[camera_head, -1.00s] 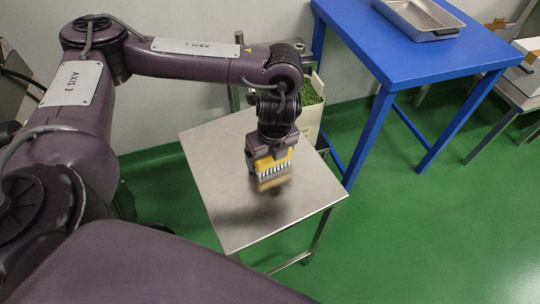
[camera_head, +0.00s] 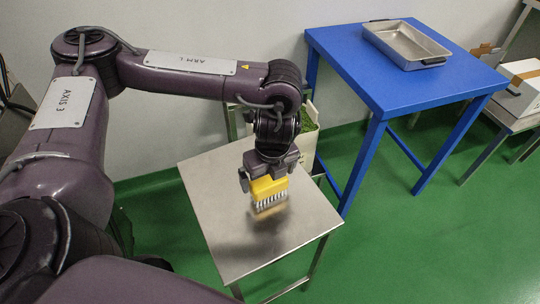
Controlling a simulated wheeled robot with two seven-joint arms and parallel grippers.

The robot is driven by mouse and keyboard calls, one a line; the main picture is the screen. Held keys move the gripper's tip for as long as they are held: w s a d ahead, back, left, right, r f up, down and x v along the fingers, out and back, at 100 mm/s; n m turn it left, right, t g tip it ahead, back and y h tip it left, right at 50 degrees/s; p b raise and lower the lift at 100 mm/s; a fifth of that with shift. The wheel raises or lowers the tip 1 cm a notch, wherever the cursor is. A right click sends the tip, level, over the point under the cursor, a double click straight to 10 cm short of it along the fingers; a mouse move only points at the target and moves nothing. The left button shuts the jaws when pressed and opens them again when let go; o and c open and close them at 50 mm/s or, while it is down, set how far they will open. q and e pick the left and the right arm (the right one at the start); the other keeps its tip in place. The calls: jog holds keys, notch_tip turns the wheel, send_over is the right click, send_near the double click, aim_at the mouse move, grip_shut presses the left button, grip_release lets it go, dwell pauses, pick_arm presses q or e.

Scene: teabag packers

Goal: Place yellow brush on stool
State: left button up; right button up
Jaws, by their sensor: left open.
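The yellow brush (camera_head: 268,191) has a yellow block and pale bristles pointing down. It stands upright on the metal stool (camera_head: 225,235), towards the back right of its top, with its reflection showing below the bristles. My left gripper (camera_head: 268,176) is directly above the brush, its fingers spread wide at either side of the brush top. It is open and not clamped on the brush. Whether a finger still touches the brush is hard to tell. My right gripper is not in view.
A blue table (camera_head: 400,88) with a metal tray (camera_head: 407,42) stands at the back right. A pale bin (camera_head: 306,140) with green contents is behind the stool. Boxes (camera_head: 518,88) sit on a bench at the far right. The stool's front half is bare.

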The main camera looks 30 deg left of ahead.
aim_at(271, 182)
pick_arm(q)
jog(key=r, duration=0.2)
jog(key=r+p, duration=0.1)
jog(key=r, duration=0.1)
jog(key=d+r, duration=0.1)
jog(key=r, duration=0.2)
jog(key=shift+s+p, duration=0.3)
jog(key=shift+p, duration=0.1)
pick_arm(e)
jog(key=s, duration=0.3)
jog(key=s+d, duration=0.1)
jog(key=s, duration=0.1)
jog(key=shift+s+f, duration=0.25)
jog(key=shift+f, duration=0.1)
pick_arm(q)
jog(key=shift+f, duration=0.1)
